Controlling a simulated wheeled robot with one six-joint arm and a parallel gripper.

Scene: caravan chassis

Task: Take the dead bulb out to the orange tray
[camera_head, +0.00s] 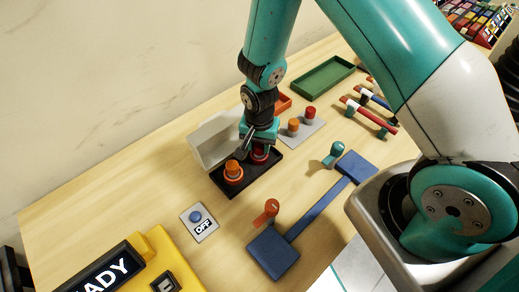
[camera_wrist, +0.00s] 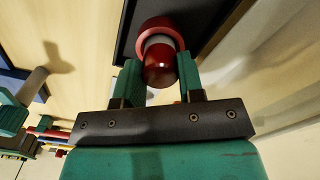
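A black base (camera_head: 224,184) on the table holds an orange-topped bulb (camera_head: 233,168) at the front and a red bulb (camera_head: 259,152) behind it. Neither looks lit. My gripper (camera_head: 258,140) points down over the red bulb. In the wrist view the red bulb (camera_wrist: 159,72) is upright in its red-ringed socket, between the two green fingers (camera_wrist: 159,78). The fingers lie close along both sides; whether they press on it cannot be told. The orange tray (camera_head: 284,103) lies behind my gripper, mostly hidden by my arm.
A white panel (camera_head: 212,138) stands behind the base. A grey plate (camera_head: 304,131) holds an orange and a red bulb. A green tray (camera_head: 322,78) is at the back. A blue button (camera_head: 196,216) marked OFF and a blue fixture with levers (camera_head: 318,212) stand in front.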

